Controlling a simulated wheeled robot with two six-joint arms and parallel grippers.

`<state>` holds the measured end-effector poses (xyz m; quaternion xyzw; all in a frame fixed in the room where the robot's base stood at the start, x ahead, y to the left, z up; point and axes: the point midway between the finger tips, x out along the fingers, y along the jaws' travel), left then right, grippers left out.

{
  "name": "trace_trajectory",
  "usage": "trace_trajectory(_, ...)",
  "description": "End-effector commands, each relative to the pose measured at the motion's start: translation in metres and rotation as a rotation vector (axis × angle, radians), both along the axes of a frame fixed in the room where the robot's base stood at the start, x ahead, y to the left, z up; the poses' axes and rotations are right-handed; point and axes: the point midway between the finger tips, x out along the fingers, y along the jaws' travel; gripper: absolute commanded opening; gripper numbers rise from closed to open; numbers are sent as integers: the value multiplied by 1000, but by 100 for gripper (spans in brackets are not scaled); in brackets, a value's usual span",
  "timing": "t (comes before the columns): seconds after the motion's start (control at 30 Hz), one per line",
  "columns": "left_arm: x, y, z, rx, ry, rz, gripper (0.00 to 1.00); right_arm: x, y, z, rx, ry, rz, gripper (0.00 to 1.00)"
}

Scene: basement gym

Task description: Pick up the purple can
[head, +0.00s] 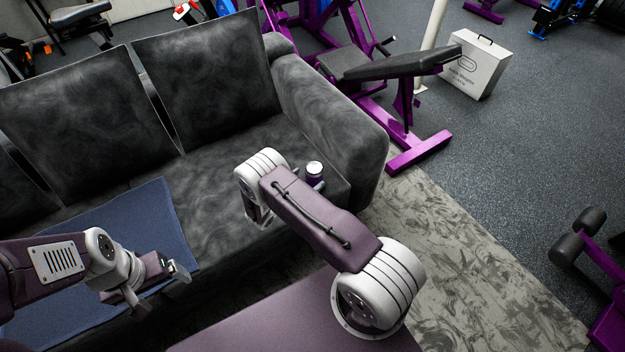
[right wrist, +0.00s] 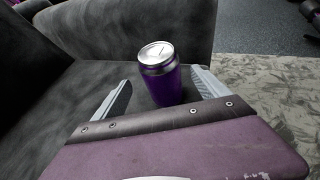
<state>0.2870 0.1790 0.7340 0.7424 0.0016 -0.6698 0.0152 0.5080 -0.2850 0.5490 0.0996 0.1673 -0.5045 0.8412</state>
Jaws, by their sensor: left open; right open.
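The purple can (head: 314,172) stands upright on the sofa seat near the right armrest, its silver top showing above my right arm. In the right wrist view the purple can (right wrist: 161,82) stands between the two fingers of my right gripper (right wrist: 161,98), with gaps on both sides. That gripper is open and does not touch the can there. In the head view my right arm hides most of its own gripper and the can's lower part. My left gripper (head: 180,272) is open and empty over the blue cloth at the left.
The dark sofa (head: 225,200) has back cushions behind the can and an armrest (head: 335,110) close to its right. A blue cloth (head: 110,245) lies over the seat at the left.

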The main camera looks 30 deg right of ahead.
Motion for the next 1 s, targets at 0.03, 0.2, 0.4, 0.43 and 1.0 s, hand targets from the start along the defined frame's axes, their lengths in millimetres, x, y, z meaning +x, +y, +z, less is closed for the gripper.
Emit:
trace_trajectory(0.03, 0, 0, -5, 0, 0, 0, 87, 3, -8, -5, 0, 0, -4, 85)
trace_trajectory(0.2, 0, 0, -8, 0, 1, 0, 87, 11, -23, -11, 0, 0, -2, 85)
trace_trajectory(0.4, 0, 0, -19, 0, 1, 0, 87, 22, -47, -23, 0, 0, -5, 85)
trace_trajectory(0.43, 0, 0, -21, 0, 1, 0, 87, 25, -52, -25, 0, 0, -5, 85)
trace_trajectory(1.0, 0, 0, -23, 0, 1, 0, 87, 34, -66, -28, 1, 1, -1, 29)
